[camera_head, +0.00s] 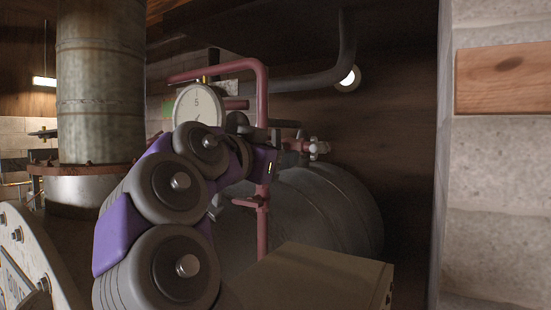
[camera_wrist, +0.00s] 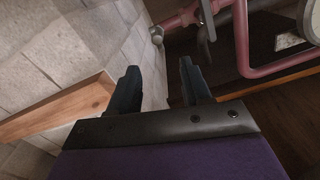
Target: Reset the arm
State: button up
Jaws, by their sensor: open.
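My gripper (camera_wrist: 159,66) is open in the wrist view, with two dark fingers spread apart and nothing between them. My purple and grey arm rises through the middle of the head view, and its end is in front of the pink pipework (camera_head: 262,110). The fingers are hard to make out there. In the wrist view, a pale valve knob (camera_wrist: 157,35) on a pink pipe shows beyond the gap between the fingers. I cannot tell how far off it is.
A white-faced gauge (camera_head: 198,106) stands behind my arm. A large grey tank (camera_head: 335,205) lies behind the pipes, with a box-like cabinet (camera_head: 320,275) in front. A block wall (camera_head: 495,200) with a wooden board (camera_head: 503,78) closes the right side. A metal column (camera_head: 100,80) stands left.

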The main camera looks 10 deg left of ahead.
jog(key=w+d+f+n+g+h+b, duration=0.25)
jog(key=d+f+g+b, duration=0.6)
jog(key=d+f, duration=1.4)
jog(key=s+d+f+g+b, duration=0.3)
jog(key=s+d+f, duration=0.35)
jog(key=f, duration=0.35)
jog(key=s+d+f+n+g+y+b, duration=0.1)
jog(key=s+d+f+g+y+b, duration=0.1)
jog(key=s+f, duration=0.6)
jog(key=s+d+f+n+g+y+b, duration=0.1)
jog(key=s+f+g+y+b, duration=0.3)
jog(key=f, duration=0.9)
jog(key=s+a+f+n+y+b, duration=0.1)
jog(key=s+a+f, duration=0.2)
jog(key=s+f, duration=0.5)
jog(key=s+a+f+n+g+y, duration=0.1)
jog(key=s+a+f, duration=0.2)
jog(key=s+f, duration=0.6)
jog(key=shift+s+a+f+y+b, duration=0.3)
jog(key=shift+s+y+b, duration=0.1)
jog(key=shift+s, duration=0.25)
jog(key=shift+c, duration=0.4)
